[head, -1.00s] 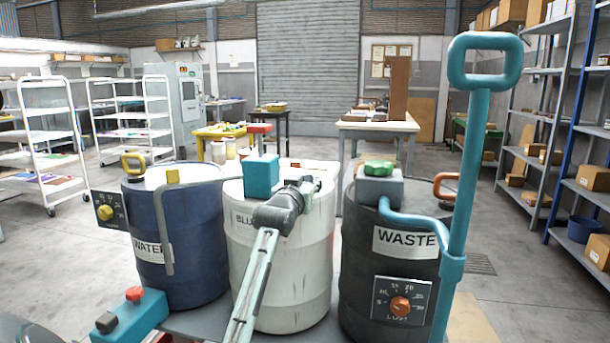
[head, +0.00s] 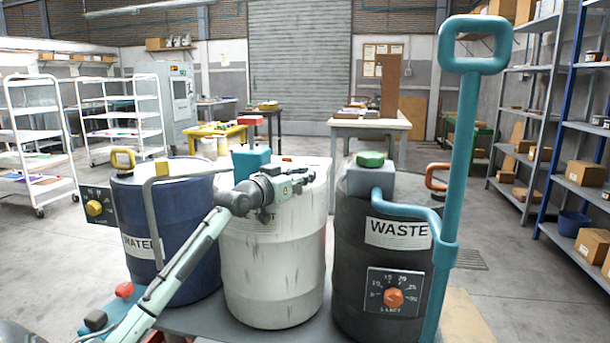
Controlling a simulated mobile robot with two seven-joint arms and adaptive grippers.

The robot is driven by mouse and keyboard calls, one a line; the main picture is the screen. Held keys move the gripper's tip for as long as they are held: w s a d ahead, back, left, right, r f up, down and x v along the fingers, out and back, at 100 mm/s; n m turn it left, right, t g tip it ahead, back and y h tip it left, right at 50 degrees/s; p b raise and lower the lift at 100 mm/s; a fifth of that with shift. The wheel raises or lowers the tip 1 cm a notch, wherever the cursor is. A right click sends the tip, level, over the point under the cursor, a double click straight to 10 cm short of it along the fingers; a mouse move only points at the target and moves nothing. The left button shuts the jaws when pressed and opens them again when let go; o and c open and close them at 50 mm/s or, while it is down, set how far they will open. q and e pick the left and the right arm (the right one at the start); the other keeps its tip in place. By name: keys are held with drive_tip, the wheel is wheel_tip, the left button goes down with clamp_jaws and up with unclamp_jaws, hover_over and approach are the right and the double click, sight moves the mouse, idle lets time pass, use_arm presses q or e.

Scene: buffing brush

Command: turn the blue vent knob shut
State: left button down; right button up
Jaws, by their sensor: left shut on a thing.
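My left gripper (head: 298,180) is in front of the upper part of the white drum (head: 275,265), its fingers pointing right. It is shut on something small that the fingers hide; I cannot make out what. I cannot clearly see a blue vent knob. A teal-blue block (head: 251,160) with a short stem and red top (head: 250,120) stands on the white drum, left of and behind the gripper. My right gripper is out of view.
A blue water drum (head: 185,240) with a yellow knob (head: 162,167) stands left. A black waste drum (head: 350,240) with a green knob (head: 370,159) and orange dial (head: 394,298) stands right. A tall teal handle (head: 460,170) rises in front of it.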

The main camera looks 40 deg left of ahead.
use_arm(q)
drive_tip(key=c, duration=1.3)
unclamp_jaws()
drive_tip(key=s, duration=0.8)
drive_tip(key=s+d, duration=0.1)
drive_tip(key=s, duration=0.3)
